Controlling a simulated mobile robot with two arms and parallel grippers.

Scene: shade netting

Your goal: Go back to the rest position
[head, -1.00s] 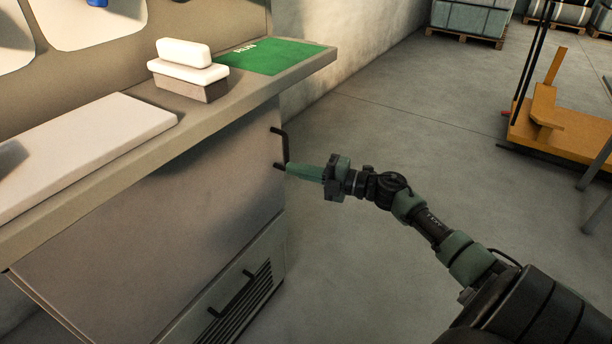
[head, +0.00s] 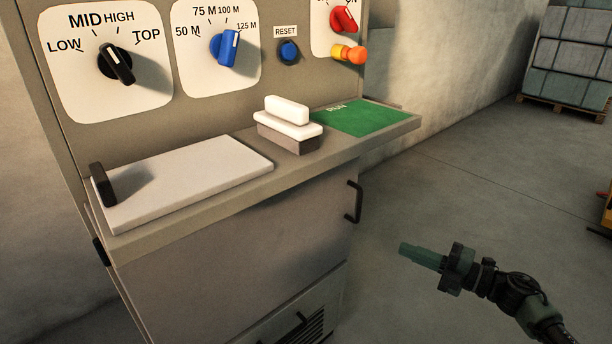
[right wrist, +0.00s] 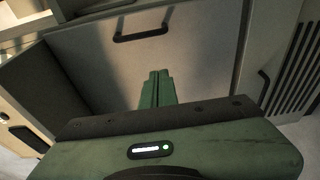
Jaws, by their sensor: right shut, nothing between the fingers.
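My right gripper (head: 421,255) is in the lower right of the head view, with its green fingers together and nothing between them. It is in open air over the floor, to the right of the machine's lower cabinet (head: 235,265), and touches nothing there. In the right wrist view its closed fingers (right wrist: 157,88) point toward a grey panel with a dark handle (right wrist: 142,33). My left gripper does not show in any frame.
The machine's panel has a black knob (head: 116,64), a blue knob (head: 226,47), a red knob (head: 345,18) and a blue reset button (head: 289,52). Its shelf holds a white-lidded block (head: 287,122) and a green mat (head: 358,117). Bare floor (head: 450,190) lies to the right.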

